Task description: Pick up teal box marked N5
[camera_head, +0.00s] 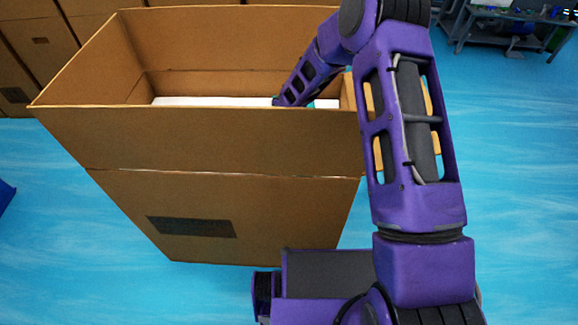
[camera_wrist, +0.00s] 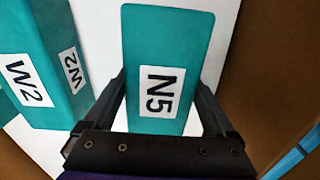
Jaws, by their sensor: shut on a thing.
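The teal box marked N5 (camera_wrist: 165,35) stands in the middle of the wrist view, its white label facing the camera. My gripper (camera_wrist: 163,95) has one finger on each side of this box and is shut on it. In the head view my forearm reaches down into a large cardboard box (camera_head: 230,145), and its front wall hides my gripper. A small bit of teal shows near the right inner corner there, too small to identify.
A teal box marked W2 (camera_wrist: 40,60) stands to the left in the wrist view, apart from N5. A cardboard wall (camera_wrist: 270,80) is close on the right. A white surface lies beneath the boxes. Blue floor (camera_head: 510,150) is open at the right in the head view.

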